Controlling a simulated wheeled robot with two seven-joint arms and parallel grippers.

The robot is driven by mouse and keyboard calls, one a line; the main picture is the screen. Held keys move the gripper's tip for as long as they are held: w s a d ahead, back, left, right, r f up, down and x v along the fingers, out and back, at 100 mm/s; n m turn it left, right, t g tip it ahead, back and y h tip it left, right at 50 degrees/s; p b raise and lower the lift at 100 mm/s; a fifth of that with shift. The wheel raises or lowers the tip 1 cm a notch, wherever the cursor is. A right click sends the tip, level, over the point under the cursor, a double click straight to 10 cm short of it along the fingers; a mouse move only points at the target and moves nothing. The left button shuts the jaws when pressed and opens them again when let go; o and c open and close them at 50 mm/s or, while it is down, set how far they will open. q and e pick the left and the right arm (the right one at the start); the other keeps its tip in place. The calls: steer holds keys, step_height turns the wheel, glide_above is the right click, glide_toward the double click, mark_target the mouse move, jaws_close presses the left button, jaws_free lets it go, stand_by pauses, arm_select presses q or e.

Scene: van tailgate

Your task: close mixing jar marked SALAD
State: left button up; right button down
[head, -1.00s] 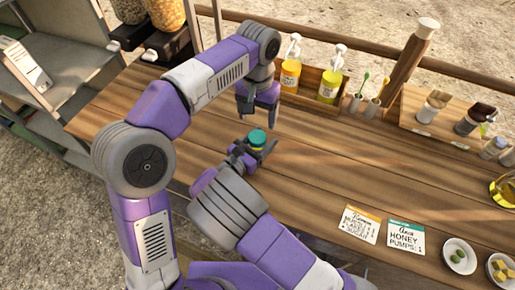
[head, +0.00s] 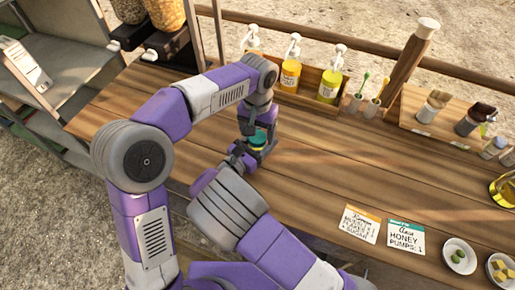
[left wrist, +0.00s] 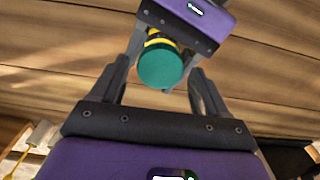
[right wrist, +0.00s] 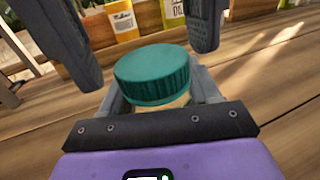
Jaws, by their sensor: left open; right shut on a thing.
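The jar (left wrist: 158,35) has a teal ridged lid (right wrist: 152,75) on top and a yellow band below it. No SALAD marking is visible. The jar stands upright between the fingers of my right gripper (head: 256,154), which is shut on its body. My left gripper (head: 258,132) is above, pointing down, open, with its fingers on either side of the lid. In the right wrist view those fingers hang above and apart from the lid. Whether the lid is fully seated cannot be told. The jar's lower body is mostly hidden.
Pump bottles (head: 290,75) stand in a wooden rack at the back. Spoon cups (head: 373,106) and a wooden tray (head: 408,121) of jars are to the right. Two cards (head: 406,238) and small bowls (head: 459,256) lie at the front right. The middle right of the counter is clear.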

arm_select(q)
steer(key=shift+f, duration=0.4)
steer(key=shift+c, duration=0.2)
steer(key=c, duration=1)
steer(key=o, duration=1.2)
step_height(320, 180, up, 12)
arm_select(e)
steer(key=shift+c, duration=0.8)
jaws_free()
